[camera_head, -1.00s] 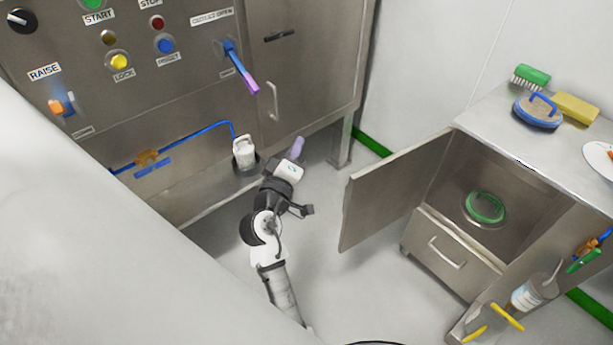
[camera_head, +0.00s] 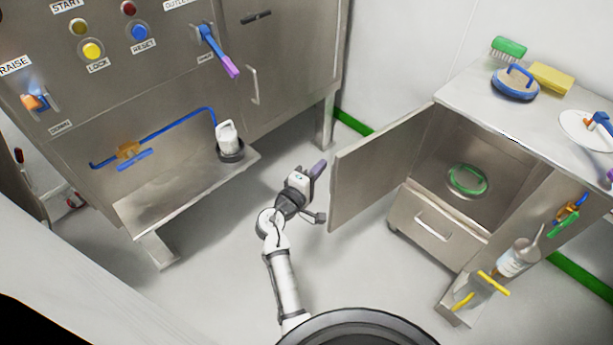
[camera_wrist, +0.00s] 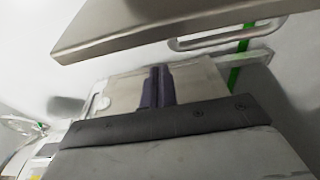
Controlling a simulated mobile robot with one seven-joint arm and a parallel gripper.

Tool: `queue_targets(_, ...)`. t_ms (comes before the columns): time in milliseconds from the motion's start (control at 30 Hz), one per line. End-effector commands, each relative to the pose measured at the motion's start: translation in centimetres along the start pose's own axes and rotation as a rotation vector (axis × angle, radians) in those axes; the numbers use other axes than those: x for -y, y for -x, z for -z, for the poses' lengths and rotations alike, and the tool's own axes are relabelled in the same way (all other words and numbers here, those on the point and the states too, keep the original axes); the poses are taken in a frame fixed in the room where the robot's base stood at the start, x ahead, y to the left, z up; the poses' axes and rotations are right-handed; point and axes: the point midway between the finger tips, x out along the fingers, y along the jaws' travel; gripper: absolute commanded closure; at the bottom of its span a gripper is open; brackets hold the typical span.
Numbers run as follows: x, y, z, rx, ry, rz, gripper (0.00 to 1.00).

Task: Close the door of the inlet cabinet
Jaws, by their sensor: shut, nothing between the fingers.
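The low steel cabinet (camera_head: 405,205) at the right of the head view has its door (camera_head: 375,165) swung wide open to the left, showing the inside. I see no label that tells whether it is the inlet cabinet. My gripper (camera_head: 318,168) is shut and empty, its purple fingers just left of the door's free edge. I cannot tell whether they touch it. In the wrist view the shut fingers (camera_wrist: 158,86) point ahead, below a steel panel (camera_wrist: 150,22) with a bar handle (camera_wrist: 230,38); which panel this is, I cannot tell.
A green ring (camera_head: 468,180) lies inside the cabinet, above a drawer (camera_head: 435,228). Brushes and a sponge (camera_head: 551,77) sit on top. The floor between is clear.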

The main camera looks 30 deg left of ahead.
Motion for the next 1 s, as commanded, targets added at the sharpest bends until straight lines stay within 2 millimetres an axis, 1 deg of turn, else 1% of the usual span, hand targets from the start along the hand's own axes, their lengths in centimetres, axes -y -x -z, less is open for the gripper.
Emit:
queue_targets(33,0.1,0.7,-0.9,0.0,0.004,0.007,1.0)
queue_targets(100,0.1,0.9,-1.7,0.0,0.003,0.005,1.0)
queue_targets(200,0.1,1.2,-2.6,0.0,0.002,0.006,1.0)
queue_targets(300,0.1,1.4,-3.0,-0.002,0.002,0.004,1.0)
queue_targets(767,0.2,1.4,-3.2,-0.002,0.002,0.004,1.0)
queue_targets(1000,0.2,0.5,-4.0,0.0,0.002,0.004,1.0)
